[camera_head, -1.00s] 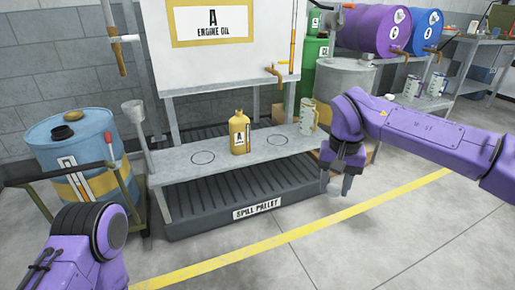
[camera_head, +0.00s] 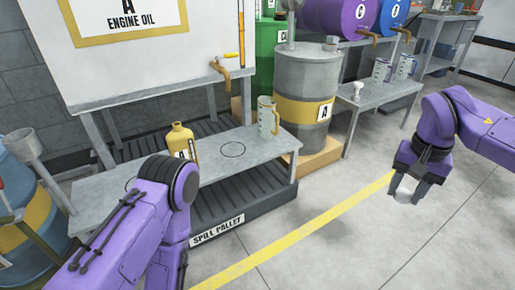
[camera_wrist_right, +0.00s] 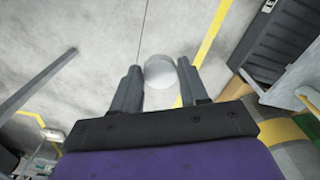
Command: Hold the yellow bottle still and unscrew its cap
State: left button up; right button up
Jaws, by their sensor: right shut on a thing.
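The yellow bottle (camera_head: 180,138) stands upright on the grey bench (camera_head: 215,172) in the head view. My left arm covers its lower part. Its cap is too small to make out. My left arm crosses in front of the bench, but its gripper does not show. My right gripper (camera_head: 405,192) is far to the right of the bottle, above the floor, pointing down. It is shut on a pale round object (camera_head: 404,188). The right wrist view shows this pale object (camera_wrist_right: 160,71) between the two fingers (camera_wrist_right: 160,80).
A pale jug with a yellow handle (camera_head: 265,115) stands at the bench's right end. A grey drum (camera_head: 305,78) stands behind it. A second bench (camera_head: 375,100) holds a small white thing (camera_head: 357,89) and mugs. Floor below my right gripper is clear.

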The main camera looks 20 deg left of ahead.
aim_at(180, 141)
jog(key=u, duration=0.25)
jog(key=i, duration=0.85)
jog(key=u, duration=0.6)
